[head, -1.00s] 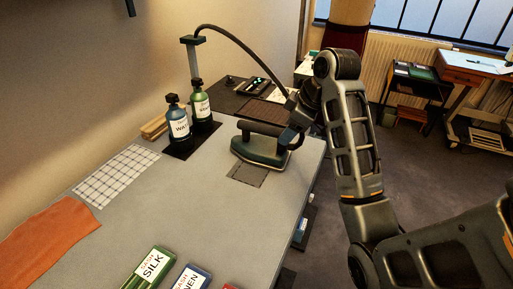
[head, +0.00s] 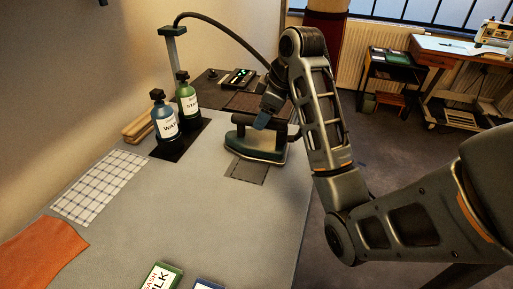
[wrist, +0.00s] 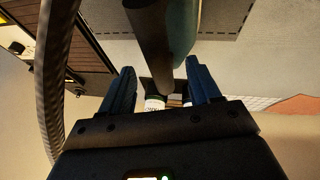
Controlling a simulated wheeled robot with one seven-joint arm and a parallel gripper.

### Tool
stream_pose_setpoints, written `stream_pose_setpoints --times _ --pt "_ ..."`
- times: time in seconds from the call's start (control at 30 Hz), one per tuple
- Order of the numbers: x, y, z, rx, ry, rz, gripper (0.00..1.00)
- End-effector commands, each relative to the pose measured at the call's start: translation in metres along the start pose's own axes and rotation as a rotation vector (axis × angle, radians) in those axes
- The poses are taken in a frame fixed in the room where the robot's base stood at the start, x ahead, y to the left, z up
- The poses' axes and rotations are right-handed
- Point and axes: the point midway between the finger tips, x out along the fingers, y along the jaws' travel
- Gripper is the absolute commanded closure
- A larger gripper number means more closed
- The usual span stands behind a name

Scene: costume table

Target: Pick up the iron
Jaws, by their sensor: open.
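The iron (head: 262,153) stands on the grey table, a dark teal body with a dark bar handle (head: 245,120) on top. My gripper (head: 262,121) is at the handle, coming from above and the right. In the wrist view, the two blue fingers (wrist: 160,72) are open. The dark handle (wrist: 153,40) runs between their tips, with the teal body (wrist: 184,30) beside it. I cannot tell whether a finger touches the handle. My arm hides some of the iron's right end.
Water (head: 165,121) and green (head: 188,99) bottles stand on a dark mat left of the iron. A dark hose (head: 225,32) arcs from a post (head: 173,60) towards my wrist. Checked cloth (head: 100,187) and orange cloth (head: 38,253) lie left. The table's centre is clear.

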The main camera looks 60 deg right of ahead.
Motion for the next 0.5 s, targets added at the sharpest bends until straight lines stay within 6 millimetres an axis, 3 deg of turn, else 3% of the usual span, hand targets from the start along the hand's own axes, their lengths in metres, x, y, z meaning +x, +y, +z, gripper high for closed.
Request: stream_pose_setpoints --times 0.5 --pt "0.049 0.001 -0.005 0.001 -0.001 -0.001 0.38"
